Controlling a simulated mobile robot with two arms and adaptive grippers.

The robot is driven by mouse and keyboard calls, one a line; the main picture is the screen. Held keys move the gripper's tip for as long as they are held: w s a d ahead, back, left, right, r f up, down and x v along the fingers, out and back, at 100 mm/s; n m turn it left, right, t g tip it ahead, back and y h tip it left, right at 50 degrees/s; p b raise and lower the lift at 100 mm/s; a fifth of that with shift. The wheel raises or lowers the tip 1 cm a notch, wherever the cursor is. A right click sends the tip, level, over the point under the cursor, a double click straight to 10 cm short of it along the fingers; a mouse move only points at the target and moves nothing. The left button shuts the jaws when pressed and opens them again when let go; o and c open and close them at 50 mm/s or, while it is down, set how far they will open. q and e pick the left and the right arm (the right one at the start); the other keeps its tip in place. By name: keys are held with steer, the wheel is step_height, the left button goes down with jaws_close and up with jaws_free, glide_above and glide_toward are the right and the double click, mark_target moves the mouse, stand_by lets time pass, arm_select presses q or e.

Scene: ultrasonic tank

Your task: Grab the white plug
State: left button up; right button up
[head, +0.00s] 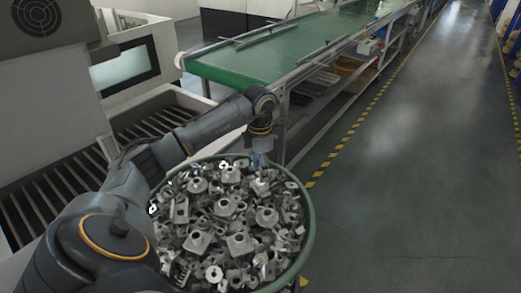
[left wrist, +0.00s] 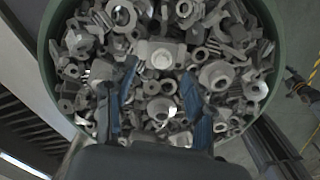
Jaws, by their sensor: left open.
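A large green round bin (head: 311,215) is heaped with grey metal parts, and I cannot single out a white plug with certainty. Small pale pieces lie among the parts, including a bright one (head: 224,164) near the bin's far side and a pale ring (head: 214,273) near its front. My left gripper (head: 260,162) points down over the far side of the heap. In the left wrist view its two blue fingers (left wrist: 159,76) are apart, with grey parts showing between them and nothing clearly held. My right gripper is not in view.
A green conveyor (head: 255,60) stands behind the bin. A slatted rack (head: 45,180) and a white machine (head: 140,65) are on the left. Open grey floor (head: 420,190) with yellow-black tape lies to the right.

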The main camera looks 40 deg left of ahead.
arm_select(q)
step_height(320, 180, down, 3)
steer(key=shift+d+f+p, duration=0.1)
steer(key=shift+p, duration=0.5)
steer(key=shift+f, duration=0.2)
steer(key=c, duration=0.8)
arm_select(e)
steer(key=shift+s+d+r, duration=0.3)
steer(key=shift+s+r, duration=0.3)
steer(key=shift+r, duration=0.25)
arm_select(q)
steer(key=shift+r, duration=0.15)
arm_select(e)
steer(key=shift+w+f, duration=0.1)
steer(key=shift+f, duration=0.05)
